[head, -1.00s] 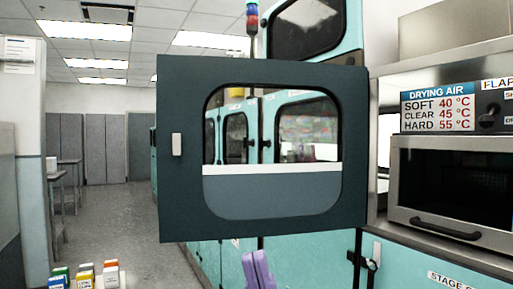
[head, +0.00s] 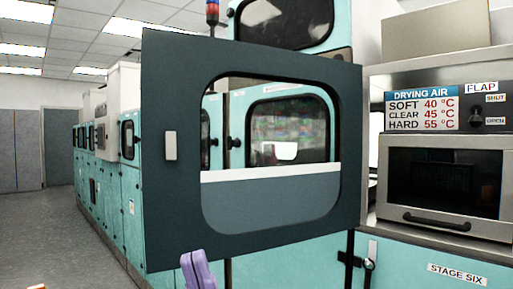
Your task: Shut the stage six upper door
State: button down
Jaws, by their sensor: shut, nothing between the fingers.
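The upper door (head: 285,235) is a dark teal panel with a rounded window, standing swung open and facing me in the head view. A small pale handle (head: 170,146) sits near its left edge. Its right edge is beside the stage six cabinet, whose label (head: 458,275) reads "STAGE SIX". My gripper (head: 193,259), light purple, shows at the bottom centre-left, in front of the door's lower edge. Its fingers are together with nothing between them. I cannot tell whether it touches the door.
A drying air sign (head: 422,108), a flap knob (head: 476,112) and a dark-windowed oven unit (head: 445,180) are at the right. A row of turquoise cabinets (head: 100,190) runs back on the left.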

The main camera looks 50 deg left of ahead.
aim_at(228, 213)
jog(key=k+j+z, duration=0.1)
jog(key=j, duration=0.2)
jog(key=k+j+z, duration=0.1)
jog(key=j, duration=0.2)
jog(key=k+j, duration=0.2)
jog(key=k+j+z, duration=0.1)
jog(key=j, duration=0.25)
jog(key=j+z, duration=0.1)
jog(key=j, duration=0.3)
jog(key=k+j+z, duration=0.1)
jog(key=j, duration=0.25)
jog(key=k+j+z, duration=0.1)
jog(key=j+z, duration=0.15)
jog(key=j, duration=0.8)
jog(key=i+j, duration=0.1)
jog(key=j, duration=0.35)
jog(key=i+j+z, duration=0.15)
jog(key=j, duration=0.3)
jog(key=k+j+u, duration=0.2)
jog(key=k+u, duration=0.25)
jog(key=k+j+u, duration=0.25)
jog(key=u, duration=0.15)
jog(key=k+j, duration=0.05)
